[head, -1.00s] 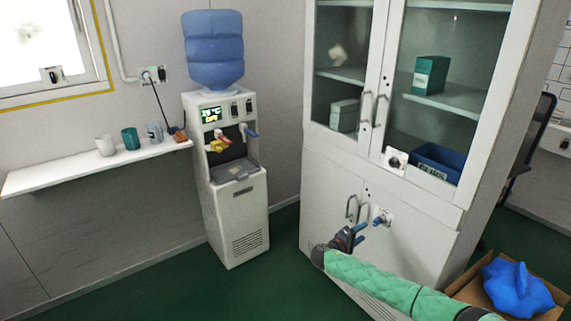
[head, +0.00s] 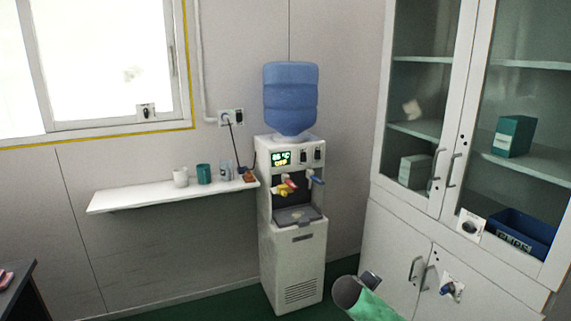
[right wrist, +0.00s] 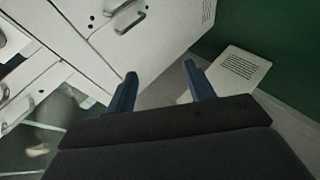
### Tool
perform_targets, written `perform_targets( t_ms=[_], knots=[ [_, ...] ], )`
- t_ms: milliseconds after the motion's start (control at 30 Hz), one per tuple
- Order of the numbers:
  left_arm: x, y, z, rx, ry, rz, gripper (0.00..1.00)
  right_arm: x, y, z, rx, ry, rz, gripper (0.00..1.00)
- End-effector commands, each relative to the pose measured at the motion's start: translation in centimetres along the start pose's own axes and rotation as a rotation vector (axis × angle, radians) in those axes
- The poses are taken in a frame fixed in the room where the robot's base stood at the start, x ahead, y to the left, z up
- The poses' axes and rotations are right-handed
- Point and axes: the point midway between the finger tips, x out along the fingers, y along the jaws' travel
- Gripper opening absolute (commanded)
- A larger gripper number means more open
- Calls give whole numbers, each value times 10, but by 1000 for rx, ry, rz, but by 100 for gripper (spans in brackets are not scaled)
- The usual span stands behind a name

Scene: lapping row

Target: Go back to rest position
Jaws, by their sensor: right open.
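My right arm shows at the bottom of the head view as a short piece of green sleeve with a grey end, in front of the white cabinet (head: 385,245). In the right wrist view my right gripper (right wrist: 160,85) is open, its two blue fingers apart with nothing between them. Beyond the fingers are the white cabinet (right wrist: 140,60) and its handles, tilted in the picture. A gap between fingers and cabinet is hard to judge. My left gripper is in neither view.
A water dispenser (head: 300,260) with a blue bottle (head: 291,98) stands left of the cabinet. A wall shelf (head: 140,195) holds a white cup (head: 181,177), a teal cup (head: 204,173) and small items. A dark table edge (head: 18,290) is at lower left.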

Motion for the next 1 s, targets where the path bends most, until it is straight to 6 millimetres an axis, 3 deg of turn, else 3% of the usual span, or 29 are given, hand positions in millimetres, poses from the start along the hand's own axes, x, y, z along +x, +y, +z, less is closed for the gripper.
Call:
perform_targets(
  t_ms=[33, 100, 400, 700, 1000],
  knots=[
    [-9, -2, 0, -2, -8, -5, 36, -28, -14, -2, 23, 40, -71, 54],
    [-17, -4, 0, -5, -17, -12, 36, -59, -27, -2, 52, 82, -155, 54],
    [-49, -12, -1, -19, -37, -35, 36, -162, -72, 32, 178, 185, -440, 54],
    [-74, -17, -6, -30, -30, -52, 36, -230, -100, 88, 303, 187, -633, 54],
    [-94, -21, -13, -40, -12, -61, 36, -273, -128, 159, 408, 100, -753, 54]
  ],
)
